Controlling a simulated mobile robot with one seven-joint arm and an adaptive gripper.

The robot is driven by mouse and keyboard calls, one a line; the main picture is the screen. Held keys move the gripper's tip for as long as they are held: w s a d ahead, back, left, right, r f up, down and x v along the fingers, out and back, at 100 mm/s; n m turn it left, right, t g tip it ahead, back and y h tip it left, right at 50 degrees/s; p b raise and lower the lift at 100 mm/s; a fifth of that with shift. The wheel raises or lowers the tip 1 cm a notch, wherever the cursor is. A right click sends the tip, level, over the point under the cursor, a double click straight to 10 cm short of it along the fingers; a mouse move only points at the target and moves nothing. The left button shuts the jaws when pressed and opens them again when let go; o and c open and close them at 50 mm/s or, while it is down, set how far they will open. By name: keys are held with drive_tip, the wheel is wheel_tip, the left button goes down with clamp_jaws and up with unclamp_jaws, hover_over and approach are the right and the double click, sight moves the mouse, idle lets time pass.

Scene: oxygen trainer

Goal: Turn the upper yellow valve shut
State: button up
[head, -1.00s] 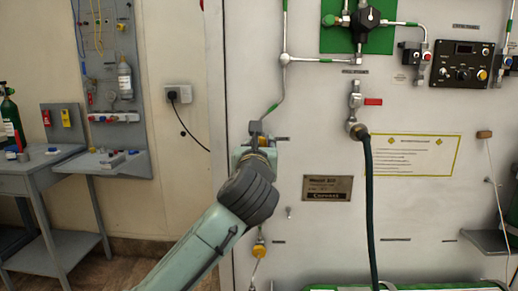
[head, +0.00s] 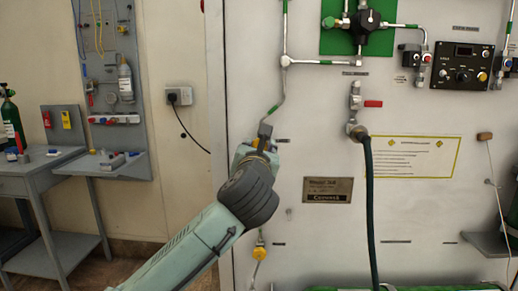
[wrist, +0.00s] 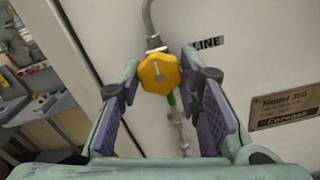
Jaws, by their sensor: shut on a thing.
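The upper yellow valve (wrist: 159,73) is a lobed yellow knob on a grey pipe against the white panel. In the wrist view it sits between the fingertips of my gripper (wrist: 158,78), whose purple-padded fingers stand on its left and right. My gripper is shut on the knob. In the head view my gripper (head: 252,154) is at the panel's left part, and the valve is mostly hidden behind it. A lower yellow valve (head: 259,253) is below, apart from my gripper.
A dark hose (head: 370,210) hangs from a fitting with a red lever (head: 373,103) to the right. A metal nameplate (head: 328,190) is right of my gripper. A grey table (head: 62,170) and a wall shelf (head: 125,165) stand at left.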

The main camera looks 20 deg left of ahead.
drive_tip(key=o, duration=1.1)
drive_tip(key=shift+o, duration=0.2)
drive_tip(key=v, duration=1.2)
